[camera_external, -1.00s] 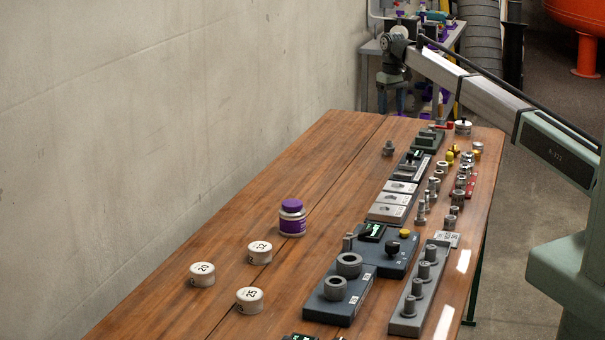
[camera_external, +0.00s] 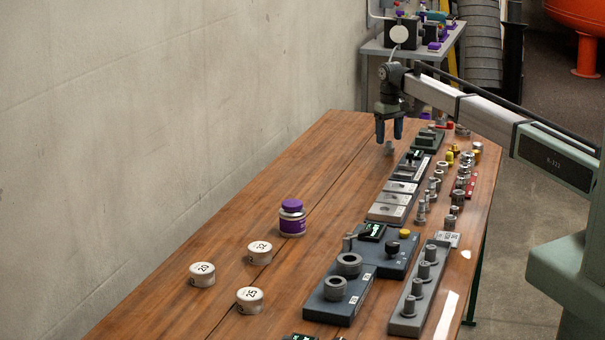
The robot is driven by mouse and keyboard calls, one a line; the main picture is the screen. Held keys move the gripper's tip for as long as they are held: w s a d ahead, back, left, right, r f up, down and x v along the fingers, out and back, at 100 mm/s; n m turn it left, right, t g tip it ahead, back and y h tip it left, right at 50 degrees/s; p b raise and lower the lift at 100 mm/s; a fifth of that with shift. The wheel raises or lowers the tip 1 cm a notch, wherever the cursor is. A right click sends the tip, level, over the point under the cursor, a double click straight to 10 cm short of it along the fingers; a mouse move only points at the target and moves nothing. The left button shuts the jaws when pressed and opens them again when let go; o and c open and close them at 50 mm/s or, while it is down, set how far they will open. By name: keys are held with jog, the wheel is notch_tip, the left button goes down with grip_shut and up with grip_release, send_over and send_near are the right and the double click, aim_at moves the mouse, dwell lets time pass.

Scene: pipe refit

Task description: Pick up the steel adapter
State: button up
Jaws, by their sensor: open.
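A small grey metal fitting (camera_external: 389,149), which looks like the steel adapter, stands alone on the far part of the wooden bench. My gripper (camera_external: 389,138) points down at it with its blue-grey fingers apart. The fingertips are at or just above the fitting's top, one to each side in the picture. I cannot tell whether they touch it. The fitting's upper part is partly hidden by the gripper.
Dark fixture blocks and grey plates (camera_external: 388,214) run along the bench to the right. Several loose metal fittings stand beyond them. A purple-lidded jar (camera_external: 292,218) and white round tins (camera_external: 249,299) are nearer. The bench's left side (camera_external: 300,180) is mostly clear.

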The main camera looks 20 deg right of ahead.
aim_at(389, 142)
notch_tip(389, 142, down, 4)
jog(key=shift+f, duration=0.1)
jog(key=shift+c, duration=0.3)
jog(key=c, duration=1.1)
jog(key=shift+c, duration=0.2)
